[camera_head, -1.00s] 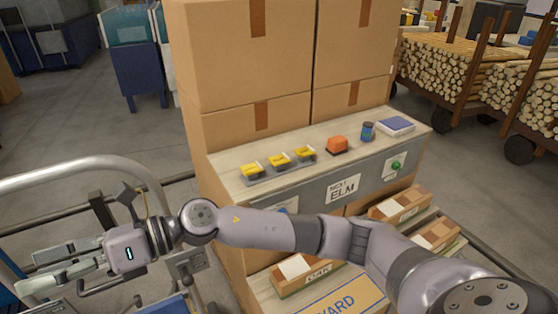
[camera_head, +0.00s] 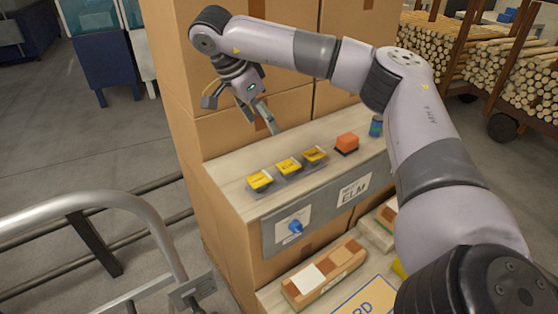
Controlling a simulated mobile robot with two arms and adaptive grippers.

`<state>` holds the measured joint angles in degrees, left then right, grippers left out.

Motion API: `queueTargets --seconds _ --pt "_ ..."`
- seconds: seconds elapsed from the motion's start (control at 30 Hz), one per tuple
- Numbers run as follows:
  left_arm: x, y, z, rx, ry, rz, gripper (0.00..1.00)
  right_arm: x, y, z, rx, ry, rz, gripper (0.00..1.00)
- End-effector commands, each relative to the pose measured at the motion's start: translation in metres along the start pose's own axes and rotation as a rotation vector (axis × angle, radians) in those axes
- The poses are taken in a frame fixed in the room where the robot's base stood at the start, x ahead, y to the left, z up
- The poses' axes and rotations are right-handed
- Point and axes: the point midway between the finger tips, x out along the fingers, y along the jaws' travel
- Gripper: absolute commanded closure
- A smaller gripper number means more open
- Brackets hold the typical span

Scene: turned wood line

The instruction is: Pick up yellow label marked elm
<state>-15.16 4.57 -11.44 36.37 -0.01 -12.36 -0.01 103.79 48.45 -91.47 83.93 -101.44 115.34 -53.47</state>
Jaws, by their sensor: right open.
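Three yellow labels sit in a row in a grey holder on the light wooden shelf top: a left one (camera_head: 260,181), a middle one (camera_head: 289,167) and a right one (camera_head: 315,155). Each carries dark print too small to read surely, so I cannot tell which is marked elm. My right gripper (camera_head: 267,120) is open, pointing down above the back of the shelf, behind the labels and apart from them. Its fingers are seen partly edge-on. My left gripper is not in view.
An orange block (camera_head: 347,142) and a blue container (camera_head: 376,127) stand right of the labels. Cardboard boxes (camera_head: 220,145) rise behind the shelf. A metal rail (camera_head: 110,200) curves at left.

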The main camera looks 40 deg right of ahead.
Motion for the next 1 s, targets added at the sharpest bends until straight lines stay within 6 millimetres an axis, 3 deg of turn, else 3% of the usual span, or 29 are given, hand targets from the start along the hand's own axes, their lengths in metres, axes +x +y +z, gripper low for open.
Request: queueTargets --seconds 0.2,0.3,0.4,0.5,0.7,1.0 --pt "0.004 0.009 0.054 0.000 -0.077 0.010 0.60 0.046 0.001 0.003 -0.003 -0.003 0.008 0.39" --pt "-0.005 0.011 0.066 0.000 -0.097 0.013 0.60 0.064 0.001 0.000 -0.002 -0.001 0.006 0.39" --pt "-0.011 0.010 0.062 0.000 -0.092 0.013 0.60 0.083 0.001 0.000 -0.002 -0.001 0.006 0.39" --pt "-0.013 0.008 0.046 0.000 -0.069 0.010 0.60 0.099 0.000 0.001 -0.002 -0.002 0.004 0.39" --pt "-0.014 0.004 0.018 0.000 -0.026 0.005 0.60 0.115 0.000 0.002 -0.002 -0.003 0.001 0.39" --pt "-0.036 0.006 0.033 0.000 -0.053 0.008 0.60 0.153 -0.005 0.003 -0.002 -0.003 0.003 0.39"
